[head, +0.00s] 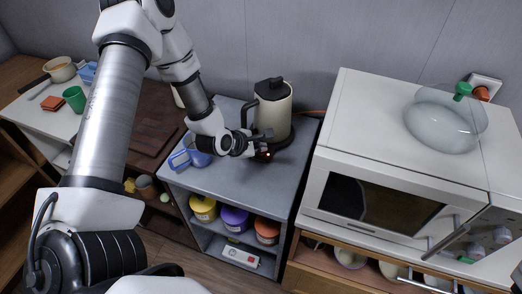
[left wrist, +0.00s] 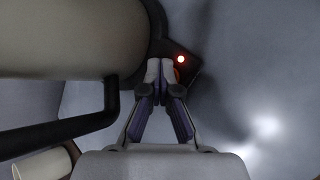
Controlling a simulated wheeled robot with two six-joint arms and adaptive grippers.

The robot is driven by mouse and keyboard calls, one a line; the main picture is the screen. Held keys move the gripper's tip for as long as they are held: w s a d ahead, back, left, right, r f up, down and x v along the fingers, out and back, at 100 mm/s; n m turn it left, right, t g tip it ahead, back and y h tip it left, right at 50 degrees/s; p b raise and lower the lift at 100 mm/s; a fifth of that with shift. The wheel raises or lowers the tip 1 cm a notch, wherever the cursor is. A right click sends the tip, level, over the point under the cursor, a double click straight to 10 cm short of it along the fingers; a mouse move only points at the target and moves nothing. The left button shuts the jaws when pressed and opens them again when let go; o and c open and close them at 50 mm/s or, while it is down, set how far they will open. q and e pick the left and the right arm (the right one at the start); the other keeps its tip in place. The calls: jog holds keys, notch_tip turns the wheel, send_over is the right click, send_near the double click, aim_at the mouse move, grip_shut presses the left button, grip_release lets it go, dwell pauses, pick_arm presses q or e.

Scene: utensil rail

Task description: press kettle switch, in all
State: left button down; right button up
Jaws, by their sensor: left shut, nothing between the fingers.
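A cream kettle (head: 274,108) with a black lid, handle and base stands upright on the grey shelf unit (head: 225,185). My left gripper (head: 266,144) is at the front of the kettle's base. In the left wrist view the kettle (left wrist: 60,40) fills the upper left. The gripper (left wrist: 160,68) is shut there with nothing between its fingers. Its tips are at the dark tab of the base, by an orange-red switch (left wrist: 177,73), partly hidden by the fingers. A small red light (left wrist: 181,59) glows on the tab. I cannot tell whether the tips touch the switch. My right gripper is not in view.
A white microwave (head: 390,150) stands to the right, with a glass lid (head: 445,125) on top. A blue container (head: 190,158) sits left of the gripper. Yellow, purple and orange tubs are on the shelf below. The grey top's front is clear.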

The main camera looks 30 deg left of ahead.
aim_at(260, 153)
pick_arm(q)
jog(key=shift+r+p, duration=0.3)
jog(key=shift+r, duration=0.4)
jog(key=shift+r, duration=0.1)
jog(key=shift+r+p, duration=1.65)
jog(key=shift+r, duration=0.8)
jog(key=shift+f, duration=0.1)
